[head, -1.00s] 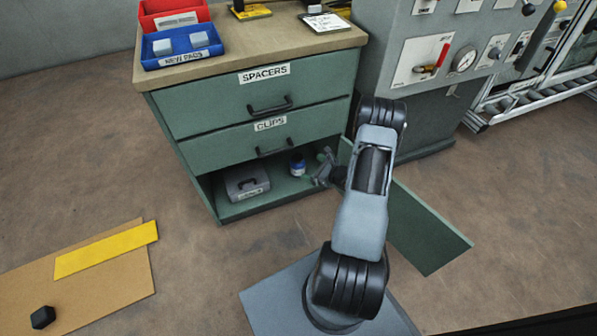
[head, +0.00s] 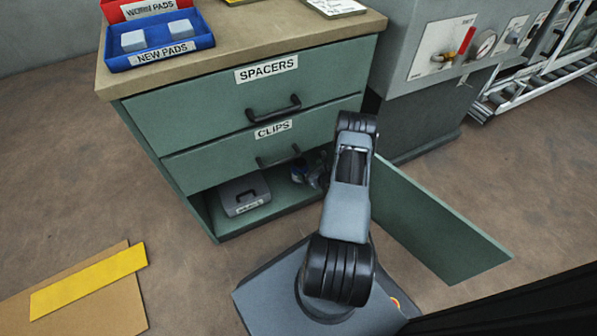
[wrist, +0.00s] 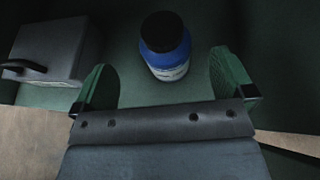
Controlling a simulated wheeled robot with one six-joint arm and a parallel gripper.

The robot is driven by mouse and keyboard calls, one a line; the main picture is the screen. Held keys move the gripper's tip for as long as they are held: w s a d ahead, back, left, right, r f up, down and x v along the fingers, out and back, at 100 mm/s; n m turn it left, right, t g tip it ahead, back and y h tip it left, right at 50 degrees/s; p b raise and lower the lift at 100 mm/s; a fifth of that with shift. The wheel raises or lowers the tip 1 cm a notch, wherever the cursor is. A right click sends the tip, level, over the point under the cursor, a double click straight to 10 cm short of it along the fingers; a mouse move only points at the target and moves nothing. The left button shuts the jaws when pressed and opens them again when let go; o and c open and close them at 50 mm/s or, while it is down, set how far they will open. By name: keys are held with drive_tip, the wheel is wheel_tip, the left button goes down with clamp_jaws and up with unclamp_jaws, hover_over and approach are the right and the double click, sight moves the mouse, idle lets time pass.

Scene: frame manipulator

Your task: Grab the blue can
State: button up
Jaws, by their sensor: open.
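The blue can (wrist: 167,52) has a dark top and a pale label band. It stands on the floor of the open lower compartment of the green cabinet (head: 230,130). In the wrist view it is just ahead of my gripper (wrist: 165,85), roughly centred between the two green fingers, which are apart with nothing between them at their bases. In the head view the can (head: 297,170) is partly hidden by my gripper (head: 312,178). I cannot tell whether a finger touches it.
A grey case (head: 243,195) with a black handle sits left of the can; it also shows in the wrist view (wrist: 52,50). The open cabinet door (head: 435,220) stands right of my arm. Closed drawers marked SPACERS (head: 310,82) and CLIPS (head: 240,152) are above the compartment.

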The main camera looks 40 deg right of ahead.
sight(301, 163)
drive_tip(key=b+x, duration=0.1)
drive_tip(key=x, duration=0.2)
drive_tip(key=shift+w+f, duration=0.15)
drive_tip(key=shift+w, duration=0.15)
drive_tip(key=b+x, duration=0.3)
drive_tip(key=x, duration=0.1)
drive_tip(key=shift+w+f, duration=0.2)
drive_tip(key=shift+f, duration=0.05)
drive_tip(key=shift+w, duration=0.35)
drive_tip(key=shift+c, duration=0.3)
